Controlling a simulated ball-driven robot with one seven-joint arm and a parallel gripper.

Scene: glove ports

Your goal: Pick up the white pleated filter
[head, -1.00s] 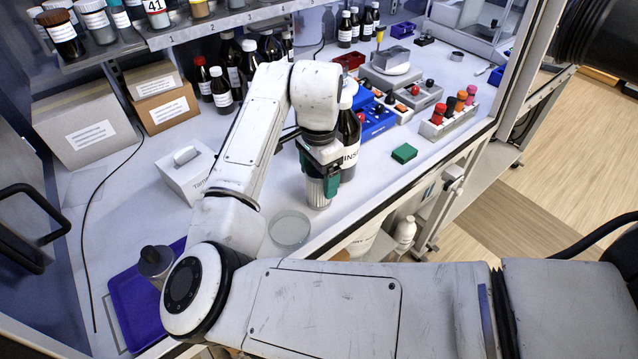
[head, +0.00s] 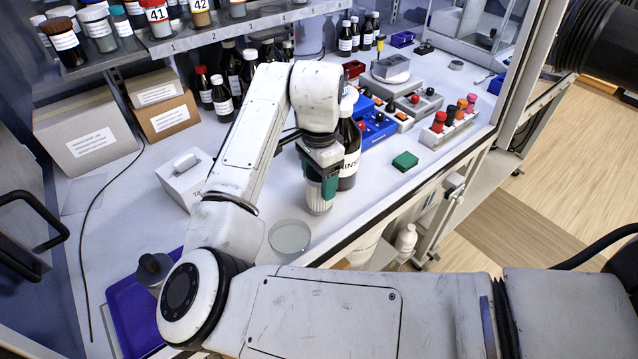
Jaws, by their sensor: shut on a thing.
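The white pleated filter (head: 319,203) is a small upright ribbed cylinder near the front edge of the white worktop. Its lower part shows below my gripper (head: 323,182), and its top is hidden by the gripper. My gripper points down with its green fingers shut on the filter. I cannot tell whether the filter's base touches the worktop.
A dark rinse bottle (head: 350,150) stands close behind and right of my gripper. A clear round dish (head: 289,235) lies to the front left. A white box (head: 186,180) stands at left, a green block (head: 405,161) at right. A bottle shelf (head: 200,38) hangs above.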

